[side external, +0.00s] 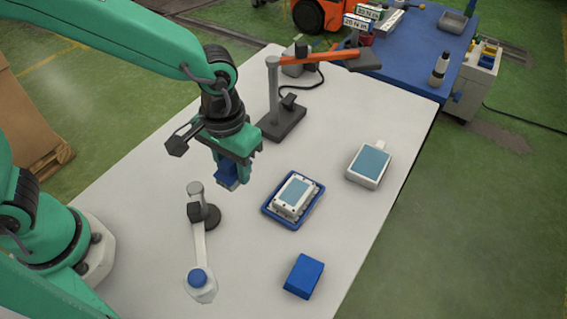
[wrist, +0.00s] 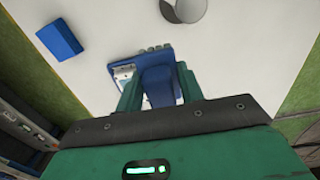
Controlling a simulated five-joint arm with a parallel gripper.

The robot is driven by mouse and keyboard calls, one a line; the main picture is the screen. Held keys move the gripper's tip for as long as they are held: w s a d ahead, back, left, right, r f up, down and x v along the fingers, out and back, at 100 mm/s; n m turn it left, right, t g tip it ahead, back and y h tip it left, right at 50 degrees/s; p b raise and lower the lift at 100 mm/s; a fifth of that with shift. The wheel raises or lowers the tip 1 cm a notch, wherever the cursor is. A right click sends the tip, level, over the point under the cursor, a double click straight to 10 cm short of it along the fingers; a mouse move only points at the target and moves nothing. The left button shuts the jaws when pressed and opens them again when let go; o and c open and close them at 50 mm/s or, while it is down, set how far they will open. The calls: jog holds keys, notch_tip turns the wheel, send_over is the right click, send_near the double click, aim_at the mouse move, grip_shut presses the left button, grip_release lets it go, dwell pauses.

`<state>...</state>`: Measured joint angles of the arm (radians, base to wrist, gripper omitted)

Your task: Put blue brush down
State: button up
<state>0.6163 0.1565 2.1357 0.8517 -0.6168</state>
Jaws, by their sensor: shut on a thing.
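My gripper (side external: 240,166) is shut on a blue block-like thing, which I take to be the blue brush (side external: 227,173). The brush hangs below the fingers, apparently above the white table (side external: 150,212). In the wrist view the brush (wrist: 158,82) sits between the two green fingers and covers part of a blue tray (wrist: 185,80). In the side view this tray (side external: 268,213) lies to the right of my gripper and holds a white device with a pale blue screen (side external: 295,191).
A blue block (side external: 304,276) lies at the table's front right. A grey stand with a flat arm and blue knob (side external: 197,277) is at front left. A dark-based post (side external: 274,90) with an orange arm stands behind my gripper. Another screened device (side external: 371,163) lies right.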

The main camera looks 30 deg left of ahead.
jog(key=w+a+f, duration=0.2)
jog(key=w, duration=0.1)
jog(key=w+a+f, duration=0.2)
jog(key=w+a, duration=0.1)
jog(key=w+a+f, duration=0.2)
jog(key=w+f, duration=0.1)
jog(key=shift+a, duration=0.35)
jog(key=shift+f, duration=2.05)
jog(key=shift+f, duration=0.1)
jog(key=o, duration=0.9)
jog(key=shift+o, duration=0.2)
notch_tip(320, 180, up, 12)
